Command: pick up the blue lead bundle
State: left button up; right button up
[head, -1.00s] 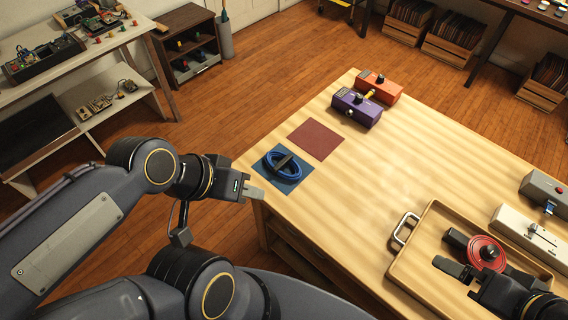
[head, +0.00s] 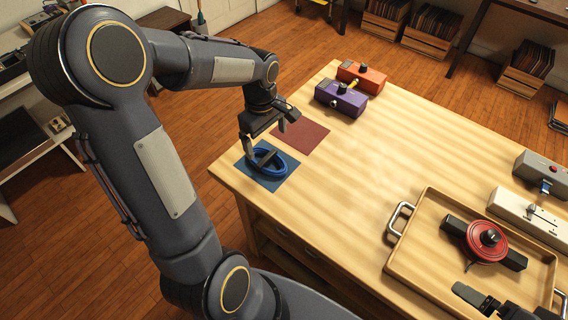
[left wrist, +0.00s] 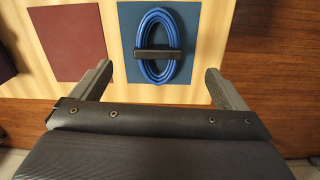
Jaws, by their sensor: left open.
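The blue lead bundle (head: 264,174) is a coiled oval with a dark strap across its middle. It lies flat on the blue mat (head: 271,187) at the near left corner of the table. My left gripper (head: 264,136) is open and empty, above the bundle and towards its far side. In the left wrist view the bundle (left wrist: 146,35) lies ahead of my left gripper (left wrist: 158,72), its near end between the spread fingers, not gripped. My right gripper (head: 476,297) shows partly at the lower right, far from the bundle; its jaw opening is unclear.
A dark red mat (head: 305,136) lies beside the blue one. Purple (head: 341,99) and orange (head: 361,77) boxes stand behind it. A wooden tray (head: 402,262) at the right holds a red reel (head: 487,247). The table's middle is clear.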

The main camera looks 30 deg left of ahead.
aim_at(267, 157)
pick_arm(q)
jog(key=shift+w+a+f+n, duration=0.1)
jog(key=shift+w+f+n, duration=0.15)
jog(key=shift+w+f, duration=0.25)
jog(key=shift+w+a+f+n, duration=0.1)
jog(key=shift+w+f+n, duration=0.2)
jog(key=shift+f, duration=0.4)
jog(key=f, duration=0.7)
jog(key=shift+s+a+f, duration=0.25)
jog(key=shift+s+a, duration=0.1)
jog(key=shift+c, duration=0.4)
jog(key=c, duration=1)
jog(key=shift+r, duration=0.1)
